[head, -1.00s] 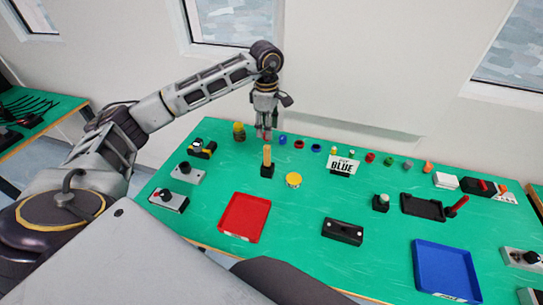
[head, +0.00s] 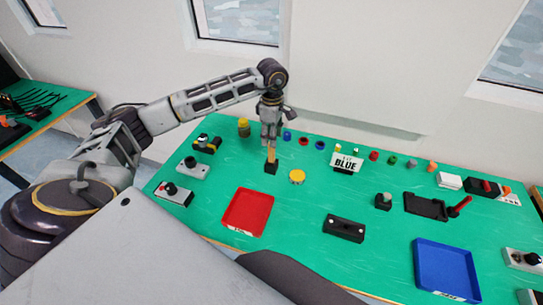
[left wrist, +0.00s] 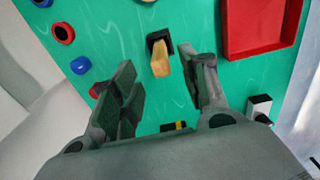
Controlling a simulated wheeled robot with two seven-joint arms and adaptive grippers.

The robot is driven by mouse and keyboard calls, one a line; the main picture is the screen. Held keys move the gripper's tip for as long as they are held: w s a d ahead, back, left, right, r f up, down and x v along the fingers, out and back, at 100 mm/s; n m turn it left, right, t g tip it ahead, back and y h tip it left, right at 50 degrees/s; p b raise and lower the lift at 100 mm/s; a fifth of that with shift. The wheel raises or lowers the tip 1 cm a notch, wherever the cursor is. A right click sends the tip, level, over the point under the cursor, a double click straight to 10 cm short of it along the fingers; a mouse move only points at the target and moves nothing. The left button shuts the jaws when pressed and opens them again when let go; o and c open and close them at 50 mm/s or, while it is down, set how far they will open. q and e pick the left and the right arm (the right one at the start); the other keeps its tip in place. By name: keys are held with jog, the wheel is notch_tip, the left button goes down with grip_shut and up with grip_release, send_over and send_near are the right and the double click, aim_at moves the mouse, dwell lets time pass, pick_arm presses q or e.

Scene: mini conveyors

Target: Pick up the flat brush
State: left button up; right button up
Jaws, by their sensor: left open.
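The flat brush (head: 271,156) shows as a wooden, tan upright piece in a small black holder (head: 270,168) on the green table. My left gripper (head: 271,143) is directly above it, pointing down, and overlaps its top. In the left wrist view the brush (left wrist: 161,62) appears between the two open fingertips (left wrist: 164,68), with the black holder (left wrist: 157,38) beyond. I cannot tell whether the fingers touch the brush. My right gripper is not in view.
A red tray (head: 248,212) lies in front, a blue tray (head: 446,270) at right front. Switch boxes (head: 174,194) sit at left.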

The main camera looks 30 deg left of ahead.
aim_at(272, 151)
pick_arm(q)
jog(key=shift+f, duration=1.5)
jog(key=shift+f, duration=0.1)
jog(key=shift+f+p, duration=0.9)
jog(key=shift+f, duration=1.6)
grip_shut()
jog(key=shift+r, duration=0.2)
